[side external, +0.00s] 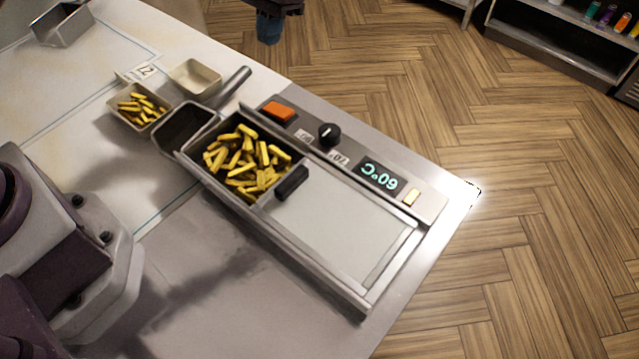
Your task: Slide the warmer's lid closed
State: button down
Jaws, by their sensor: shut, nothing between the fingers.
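The warmer (365,300) is a long metal unit on the counter. Its lid (350,215) is a flat pale grey panel covering the right part of the well. A black handle (292,182) stands on the lid's left end. The left part of the well is open, and yellow fries (243,160) show in it. My gripper (268,30) seems to be the dark blue part at the top edge, partly cut off. It is shut and empty, well apart from the lid and handle.
The warmer's panel has an orange switch (279,112), a black knob (329,134) and a lit display (380,177). A scoop (187,128), a tray of fries (139,108) and an empty tray (195,77) sit left of the warmer. The front counter is clear.

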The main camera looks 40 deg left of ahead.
jog(key=s+d+r+m+y, duration=0.1)
jog(key=s+d+m, duration=0.15)
jog(key=d, duration=0.55)
jog(key=s+d+m+y, duration=0.1)
jog(key=s+d+m, duration=0.15)
jog(key=d, duration=0.55)
jog(key=m+t+y, duration=0.1)
jog(key=m+t, duration=0.1)
jog(key=m, duration=0.4)
send_near(303, 187)
jog(key=w+d+r, duration=0.3)
jog(key=s+d+m+y, duration=0.1)
jog(key=s+d+m, duration=0.3)
jog(key=d, duration=0.1)
jog(key=a+f+m, duration=0.1)
jog(key=f, duration=0.2)
jog(key=a+f, duration=0.2)
jog(key=f, duration=0.1)
jog(key=a+f+m+t, duration=0.1)
jog(key=a+f, duration=0.1)
jog(key=f, duration=0.1)
jog(key=shift+m, duration=0.3)
jog(key=a, duration=0.2)
jog(key=shift+a+r, duration=0.25)
jog(key=shift+a, duration=0.65)
jog(key=a, duration=1.8)
jog(key=shift+a, duration=0.3)
